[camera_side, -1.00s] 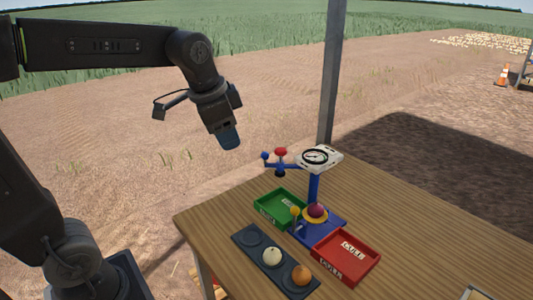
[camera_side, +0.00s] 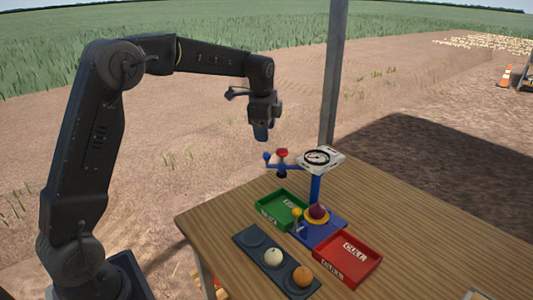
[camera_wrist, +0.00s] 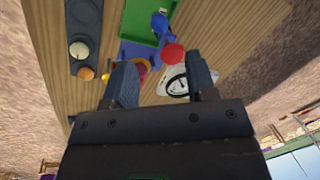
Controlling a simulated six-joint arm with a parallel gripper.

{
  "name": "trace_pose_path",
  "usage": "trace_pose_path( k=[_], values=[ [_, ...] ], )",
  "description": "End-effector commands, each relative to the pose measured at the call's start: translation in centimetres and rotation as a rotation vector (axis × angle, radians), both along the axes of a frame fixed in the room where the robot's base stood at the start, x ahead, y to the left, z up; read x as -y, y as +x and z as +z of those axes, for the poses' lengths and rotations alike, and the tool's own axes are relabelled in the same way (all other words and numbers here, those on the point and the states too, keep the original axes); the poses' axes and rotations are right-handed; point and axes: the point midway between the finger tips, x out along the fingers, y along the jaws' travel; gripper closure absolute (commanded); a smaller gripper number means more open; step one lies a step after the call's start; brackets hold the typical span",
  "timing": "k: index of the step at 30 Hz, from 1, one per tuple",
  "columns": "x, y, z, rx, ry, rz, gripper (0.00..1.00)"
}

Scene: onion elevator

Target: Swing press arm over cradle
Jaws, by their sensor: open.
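The press arm (camera_side: 284,167) is a blue bar on a blue post (camera_side: 315,188), with a red knob (camera_side: 282,153) on top and a blue ball (camera_side: 267,156) at its outer end. It points left from the post, over the green tray side. The cradle (camera_side: 317,216) is a yellow ring on a blue base and holds a purple onion (camera_side: 317,210). My gripper (camera_side: 261,136) is above and slightly left of the press arm, not touching it. The wrist view shows its fingers (camera_wrist: 163,78) open and empty, with the red knob (camera_wrist: 172,53) between and beyond them.
A white dial gauge (camera_side: 320,159) tops the post. A green tray (camera_side: 268,213) is left of the cradle and a red CULL tray (camera_side: 347,282) right. A dark tray (camera_side: 250,250) holds a white onion (camera_side: 272,257) and an orange one (camera_side: 303,276). The table's right side is mostly clear.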

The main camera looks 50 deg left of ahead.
Motion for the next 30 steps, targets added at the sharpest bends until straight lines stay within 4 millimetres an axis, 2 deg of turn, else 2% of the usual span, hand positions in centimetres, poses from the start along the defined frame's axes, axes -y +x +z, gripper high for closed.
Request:
trace_pose_path(
  k=[1,6,12,18,26,30],
  values=[
    [-0.1,0.1,-1.2,-0.004,-0.001,0.001,0.49],
    [-0.5,0.7,-4.6,-0.003,0.0,0.001,0.49],
    [-0.8,1.2,-7.5,0.0,0.0,0.002,0.49],
    [-1.0,1.4,-8.7,0.002,0.001,0.002,0.49],
    [-1.0,1.4,-8.8,0.002,0.001,0.002,0.49],
    [-1.0,1.4,-8.8,0.002,0.001,0.002,0.6]
  ],
)
